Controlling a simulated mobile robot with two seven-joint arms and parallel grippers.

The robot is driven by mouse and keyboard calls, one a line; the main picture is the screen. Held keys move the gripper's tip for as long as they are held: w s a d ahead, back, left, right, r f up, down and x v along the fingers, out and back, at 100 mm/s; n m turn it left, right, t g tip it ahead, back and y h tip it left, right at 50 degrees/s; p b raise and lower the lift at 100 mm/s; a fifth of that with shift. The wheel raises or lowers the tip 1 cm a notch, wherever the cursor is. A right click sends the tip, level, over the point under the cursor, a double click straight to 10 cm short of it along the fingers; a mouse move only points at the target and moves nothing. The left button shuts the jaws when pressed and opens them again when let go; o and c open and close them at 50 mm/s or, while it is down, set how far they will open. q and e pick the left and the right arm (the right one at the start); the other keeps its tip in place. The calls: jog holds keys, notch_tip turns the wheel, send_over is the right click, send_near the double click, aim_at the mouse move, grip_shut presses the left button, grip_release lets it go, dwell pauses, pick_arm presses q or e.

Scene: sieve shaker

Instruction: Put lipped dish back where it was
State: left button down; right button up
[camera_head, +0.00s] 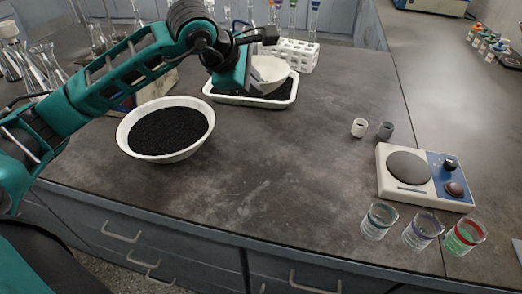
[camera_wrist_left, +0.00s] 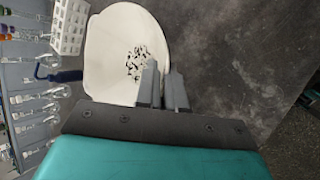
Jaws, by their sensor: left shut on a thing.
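The white lipped dish (camera_head: 270,70) is held at its rim by my left gripper (camera_head: 250,78), above or at the white tray (camera_head: 238,101) of black granules at the back middle. I cannot tell whether it touches the tray or the granules. In the left wrist view, the fingers of my left gripper (camera_wrist_left: 163,85) are shut on the rim of the dish (camera_wrist_left: 110,45), and a few dark grains cling to its inside. My right gripper is not in view.
A white bowl (camera_head: 125,138) of black granules stands left of the tray. A white tube rack (camera_head: 300,54) stands behind the tray. A hotplate (camera_head: 398,185), two small cups and three beakers (camera_head: 420,232) are at the right. The middle of the bench is clear.

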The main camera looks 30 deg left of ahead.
pick_arm(q)
jog(key=shift+w+a+r, duration=0.2)
jog(key=shift+w+a, duration=0.1)
jog(key=shift+a, duration=0.1)
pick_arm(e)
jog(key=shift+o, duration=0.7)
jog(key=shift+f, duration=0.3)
pick_arm(q)
notch_tip(320, 180, down, 20)
jog(key=shift+a+r+b, duration=0.1)
jog(key=shift+r+b, duration=0.15)
jog(key=shift+b, duration=0.2)
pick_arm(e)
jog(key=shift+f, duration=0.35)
pick_arm(q)
jog(key=c, duration=1.7)
grip_release()
jog(key=shift+f, duration=0.15)
jog(key=o, duration=0.5)
jog(key=shift+c, duration=0.2)
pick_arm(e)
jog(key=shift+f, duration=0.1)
